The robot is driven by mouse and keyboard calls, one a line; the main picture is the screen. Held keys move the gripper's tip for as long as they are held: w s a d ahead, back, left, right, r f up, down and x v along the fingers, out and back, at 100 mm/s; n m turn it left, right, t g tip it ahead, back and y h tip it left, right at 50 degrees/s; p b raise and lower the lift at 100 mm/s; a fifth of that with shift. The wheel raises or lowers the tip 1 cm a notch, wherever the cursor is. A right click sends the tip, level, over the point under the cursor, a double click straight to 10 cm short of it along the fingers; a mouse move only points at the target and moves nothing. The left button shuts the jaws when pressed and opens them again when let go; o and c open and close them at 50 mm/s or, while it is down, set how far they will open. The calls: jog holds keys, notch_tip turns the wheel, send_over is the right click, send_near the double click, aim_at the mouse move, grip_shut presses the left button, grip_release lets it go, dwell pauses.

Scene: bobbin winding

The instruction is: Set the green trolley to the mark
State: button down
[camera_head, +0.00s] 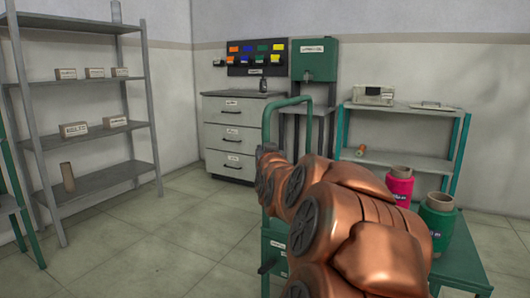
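The green trolley (466,268) stands close in front of me at lower right. Its upright loop handle (266,128) rises left of centre, and a lower green part (275,237) shows below it. My copper arm covers much of the trolley. The arm reaches from the lower right up to the handle. A small dark part at its far end (267,149) is near the handle's left post. I cannot tell whether it touches, or whether my gripper is open or shut. A pink spool (399,188) and a green spool (439,222) stand on the trolley. No floor mark is visible.
A grey shelf rack (95,139) with small boxes stands at left, beside a green frame (12,205) at the edge. A drawer cabinet (231,137) and a teal-legged table (410,155) stand by the back wall. The tiled floor (165,245) is clear at centre left.

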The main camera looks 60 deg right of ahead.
jog(key=shift+s+d+r, duration=0.1)
jog(key=shift+s, duration=0.45)
jog(key=c, duration=1)
grip_release()
jog(key=shift+w, duration=0.1)
jog(key=shift+v, duration=3.85)
